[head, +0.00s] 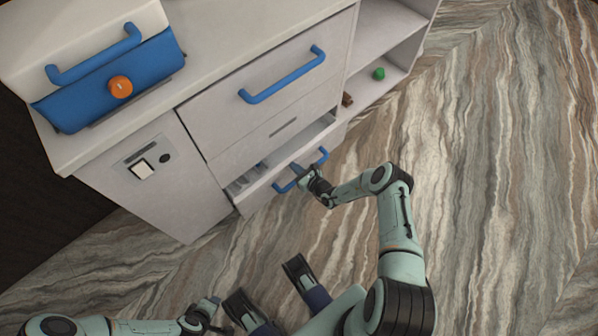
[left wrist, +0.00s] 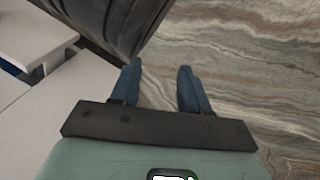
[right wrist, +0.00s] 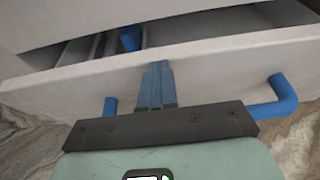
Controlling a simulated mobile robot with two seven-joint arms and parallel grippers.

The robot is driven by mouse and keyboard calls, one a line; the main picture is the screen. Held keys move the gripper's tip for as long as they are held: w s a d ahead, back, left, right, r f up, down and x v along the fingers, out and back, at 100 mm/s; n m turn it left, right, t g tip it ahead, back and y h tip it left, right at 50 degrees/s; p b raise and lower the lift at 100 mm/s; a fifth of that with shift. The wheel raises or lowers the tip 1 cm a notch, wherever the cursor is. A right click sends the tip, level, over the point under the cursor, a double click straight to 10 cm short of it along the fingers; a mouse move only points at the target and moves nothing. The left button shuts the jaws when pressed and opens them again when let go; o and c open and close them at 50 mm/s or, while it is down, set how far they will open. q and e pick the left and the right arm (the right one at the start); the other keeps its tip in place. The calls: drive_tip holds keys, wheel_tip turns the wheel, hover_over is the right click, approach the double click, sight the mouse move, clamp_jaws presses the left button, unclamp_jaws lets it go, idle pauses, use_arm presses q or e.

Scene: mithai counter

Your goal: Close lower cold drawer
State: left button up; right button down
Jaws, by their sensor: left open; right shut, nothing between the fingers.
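The lower cold drawer (head: 258,193) is partly open at the bottom of the white counter, with a gap showing its inside. Its blue bar handle (head: 321,157) is on the front. My right gripper (head: 297,170) is at the drawer front, between the handle's two ends. In the right wrist view the shut fingers (right wrist: 156,80) point at the drawer's front panel (right wrist: 215,62), with blue handle parts (right wrist: 284,97) on both sides; whether they touch the panel I cannot tell. My left gripper (left wrist: 158,82) is open and empty, above the floor.
An upper drawer with a blue handle (head: 283,76) is shut above. An orange knob (head: 120,87) sits on a blue piece (head: 75,105) on the counter top. Open shelves at right hold a green object (head: 379,73). The patterned floor (head: 490,190) at right is clear.

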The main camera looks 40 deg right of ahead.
sight(289, 162)
use_arm(q)
drive_tip(key=shift+s+a+f+g+b, duration=0.25)
drive_tip(key=shift+s+f+g+b, duration=0.2)
drive_tip(key=shift+s+f, duration=0.55)
use_arm(e)
drive_tip(key=shift+w+a, duration=0.2)
drive_tip(key=shift+w, duration=1.7)
use_arm(q)
drive_tip(key=shift+w, duration=0.1)
